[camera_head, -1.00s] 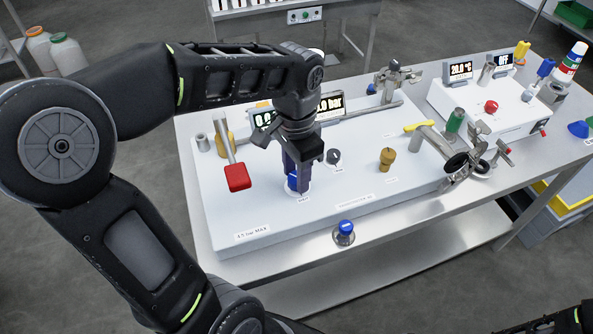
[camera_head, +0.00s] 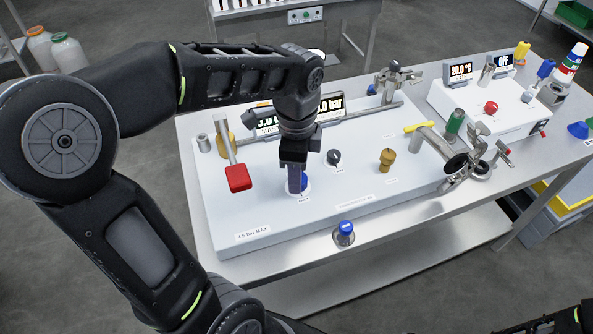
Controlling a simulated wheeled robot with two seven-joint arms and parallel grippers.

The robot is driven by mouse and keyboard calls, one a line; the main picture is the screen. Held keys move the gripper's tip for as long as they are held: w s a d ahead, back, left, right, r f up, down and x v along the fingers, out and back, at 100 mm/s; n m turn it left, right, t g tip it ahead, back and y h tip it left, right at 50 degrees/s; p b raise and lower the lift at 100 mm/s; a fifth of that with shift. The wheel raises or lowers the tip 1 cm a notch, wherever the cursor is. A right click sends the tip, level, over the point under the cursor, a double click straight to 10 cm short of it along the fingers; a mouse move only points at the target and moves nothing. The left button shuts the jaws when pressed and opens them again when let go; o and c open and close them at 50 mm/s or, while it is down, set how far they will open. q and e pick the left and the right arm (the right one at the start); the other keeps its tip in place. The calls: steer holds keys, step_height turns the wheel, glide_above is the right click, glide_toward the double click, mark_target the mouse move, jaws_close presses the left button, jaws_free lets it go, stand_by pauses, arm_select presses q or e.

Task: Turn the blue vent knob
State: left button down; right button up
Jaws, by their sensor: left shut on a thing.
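The blue vent knob (camera_head: 306,184) sits on a white round base on the white panel (camera_head: 350,208), with a small label below it. My left gripper (camera_head: 296,184) points down over it, its fingers shut on the knob. The fingers hide most of the knob, so its pointing direction is hard to tell. My right gripper is not in view; only a dark piece of my own arm shows at the bottom right.
A red lever handle (camera_head: 238,177) stands left of the knob. A black knob (camera_head: 334,157) and a brass valve (camera_head: 387,159) are to the right. A blue-capped fitting (camera_head: 345,228) stands at the panel's front edge. Displays (camera_head: 330,106) are partly hidden behind my arm.

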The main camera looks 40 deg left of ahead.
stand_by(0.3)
arm_select(q)
steer(key=c, duration=0.9)
jaws_free()
step_height(320, 180, up, 8)
steer(key=shift+f, duration=0.1)
